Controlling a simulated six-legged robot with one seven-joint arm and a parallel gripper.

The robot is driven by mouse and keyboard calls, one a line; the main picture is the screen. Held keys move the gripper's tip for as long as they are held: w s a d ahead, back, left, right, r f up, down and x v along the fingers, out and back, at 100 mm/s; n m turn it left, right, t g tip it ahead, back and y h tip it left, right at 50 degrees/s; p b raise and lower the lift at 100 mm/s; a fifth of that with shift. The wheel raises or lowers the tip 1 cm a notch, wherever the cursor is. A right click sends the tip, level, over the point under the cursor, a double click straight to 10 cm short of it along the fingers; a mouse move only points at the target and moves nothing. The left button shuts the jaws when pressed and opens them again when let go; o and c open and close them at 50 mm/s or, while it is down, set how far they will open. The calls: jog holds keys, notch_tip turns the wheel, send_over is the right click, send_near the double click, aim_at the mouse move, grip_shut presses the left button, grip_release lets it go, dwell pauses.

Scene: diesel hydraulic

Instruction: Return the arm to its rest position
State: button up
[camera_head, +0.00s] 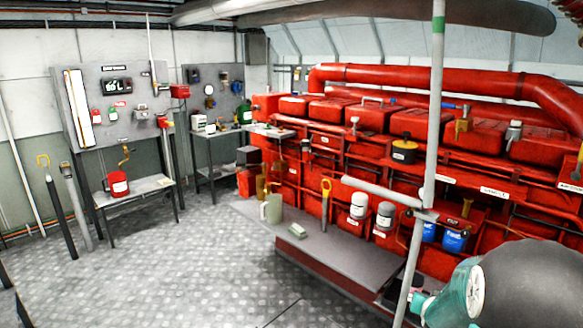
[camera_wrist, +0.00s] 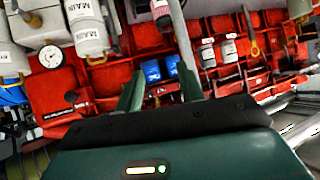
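In the wrist view, my gripper (camera_wrist: 160,72) shows its two green fingers apart, with nothing held between them. Behind the fingers are the red engine and small blue and dark containers, which look farther off. In the head view, a teal and grey part of my arm (camera_head: 455,298) is at the lower right, close to the grey upright pole (camera_head: 434,120). A large dark rounded shape fills the corner beside it. I cannot make out the fingertips in the head view.
A long red diesel engine (camera_head: 375,118) stands on a grey plinth (camera_head: 325,248) at the right. The patterned floor (camera_head: 190,260) is open at centre left.

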jog(key=s+a+r+n+g+y, duration=0.1)
jog(key=s+a+r+n+y, duration=0.1)
jog(key=s+a+r, duration=0.5)
jog(key=s+a+r+n+g+y, duration=0.1)
jog(key=s+a+r+y, duration=0.1)
jog(key=a+r, duration=0.6)
jog(key=s+a+r+n+g, duration=0.1)
jog(key=s+a, duration=0.4)
jog(key=s, duration=0.4)
jog(key=s+a+n+g+y, duration=0.1)
jog(key=s+a+n, duration=0.1)
jog(key=s+a, duration=0.4)
jog(key=s, duration=0.3)
jog(key=shift+a+r+n, duration=0.15)
jog(key=shift+r+n, duration=0.15)
jog(key=shift+r, duration=0.1)
